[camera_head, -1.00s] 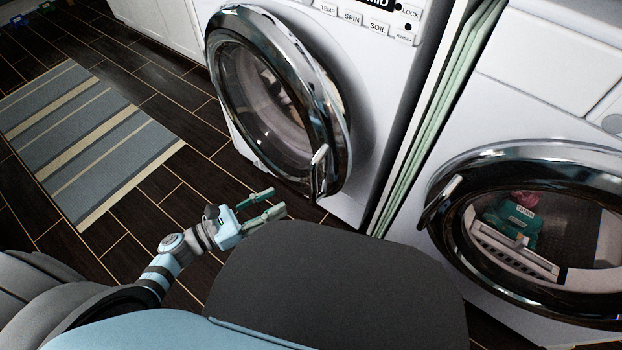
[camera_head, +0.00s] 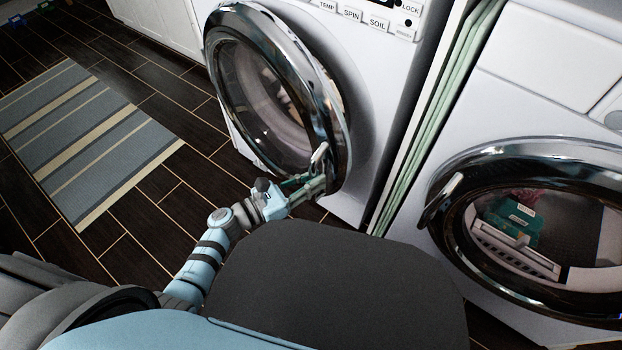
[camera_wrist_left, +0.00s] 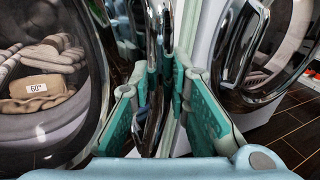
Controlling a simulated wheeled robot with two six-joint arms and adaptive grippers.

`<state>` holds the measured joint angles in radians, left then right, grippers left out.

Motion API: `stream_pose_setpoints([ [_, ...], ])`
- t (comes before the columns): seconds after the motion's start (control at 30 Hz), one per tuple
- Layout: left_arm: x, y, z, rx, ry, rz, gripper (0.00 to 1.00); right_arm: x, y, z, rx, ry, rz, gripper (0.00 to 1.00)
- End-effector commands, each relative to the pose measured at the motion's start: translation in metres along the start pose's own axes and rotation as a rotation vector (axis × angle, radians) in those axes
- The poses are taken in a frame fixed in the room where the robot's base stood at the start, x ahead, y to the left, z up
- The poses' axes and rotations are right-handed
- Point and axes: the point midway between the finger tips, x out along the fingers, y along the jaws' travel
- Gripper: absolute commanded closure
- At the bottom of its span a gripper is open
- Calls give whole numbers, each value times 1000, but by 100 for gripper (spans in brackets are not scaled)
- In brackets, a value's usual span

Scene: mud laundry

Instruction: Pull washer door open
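Folded laundry shows behind glass at left in that view. My right gripper is not in view.
A second white machine (camera_head: 520,100) with a round chrome-rimmed door (camera_head: 480,160) stands at right. Green panels (camera_head: 435,120) fill the narrow gap between the machines. A striped rug (camera_head: 90,140) lies on the dark tiled floor at left. The floor between rug and washer is clear.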

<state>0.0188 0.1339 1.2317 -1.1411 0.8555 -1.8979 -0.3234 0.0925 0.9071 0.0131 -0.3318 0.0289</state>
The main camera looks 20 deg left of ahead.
Motion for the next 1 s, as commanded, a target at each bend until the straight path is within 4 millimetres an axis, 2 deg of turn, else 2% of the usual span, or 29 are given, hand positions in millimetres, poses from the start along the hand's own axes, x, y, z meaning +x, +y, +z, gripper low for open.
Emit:
stream_pose_setpoints([
  [0.67, -4, -1, 0, 0, 0, -8, 100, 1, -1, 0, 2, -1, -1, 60],
  [1.0, -15, -2, -1, -1, 4, -28, 100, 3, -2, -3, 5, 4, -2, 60],
])
